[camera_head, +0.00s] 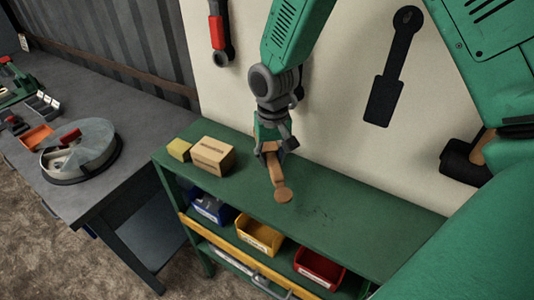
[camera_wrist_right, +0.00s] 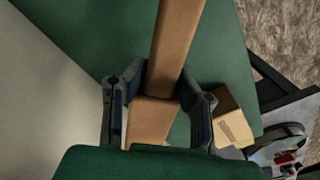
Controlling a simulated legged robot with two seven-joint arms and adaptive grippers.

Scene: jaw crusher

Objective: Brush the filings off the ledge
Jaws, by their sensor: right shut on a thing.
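My right gripper (camera_head: 272,146) is shut on a wooden brush (camera_head: 277,174), held over the green ledge (camera_head: 370,220). The brush points down and forward, its rounded end low over the ledge; I cannot tell whether it touches. In the right wrist view, the brush's brown wood (camera_wrist_right: 178,40) runs up between the two dark fingers of the gripper (camera_wrist_right: 160,100). Faint dark specks, perhaps the filings (camera_head: 325,212), lie on the ledge right of the brush. The bristles cannot be made out. My left gripper is not in view.
Blue (camera_head: 212,208), yellow (camera_head: 259,236) and red (camera_head: 319,268) bins sit below. A pale wall panel with hanging tools backs the ledge. A grey bench (camera_head: 110,185) stands left.

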